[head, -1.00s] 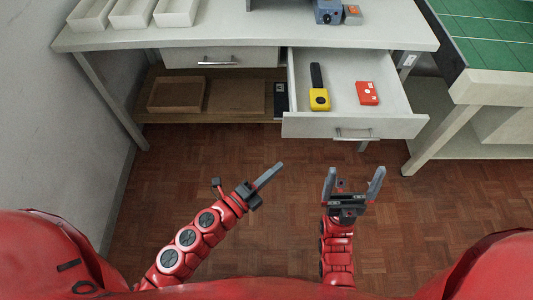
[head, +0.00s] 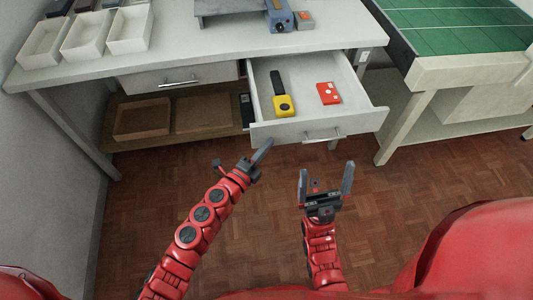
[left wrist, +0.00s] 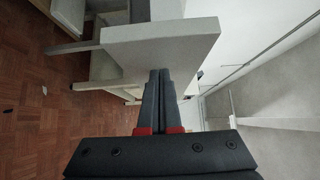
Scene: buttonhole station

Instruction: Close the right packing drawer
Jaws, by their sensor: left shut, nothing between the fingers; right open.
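The right packing drawer (head: 360,122) is pulled out from under the bench, its front panel and bar handle (head: 322,137) facing me. In it lie a yellow tool with a black handle (head: 284,106) and a red box (head: 328,94). My left gripper (head: 266,143) is shut and empty, its tips close to the left part of the drawer front; I cannot tell if they touch. In the left wrist view its fingers (left wrist: 158,74) point at a pale panel (left wrist: 160,40), apparently the drawer front. My right gripper (head: 326,178) is open and empty, in front of the drawer and apart from it.
The left drawer (head: 180,78) is shut. A lower shelf (head: 155,140) holds brown boxes. White trays (head: 86,38) and a blue-grey device (head: 280,18) stand on the bench. A table with a green mat (head: 460,30) stands at right. The wooden floor before the bench is clear.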

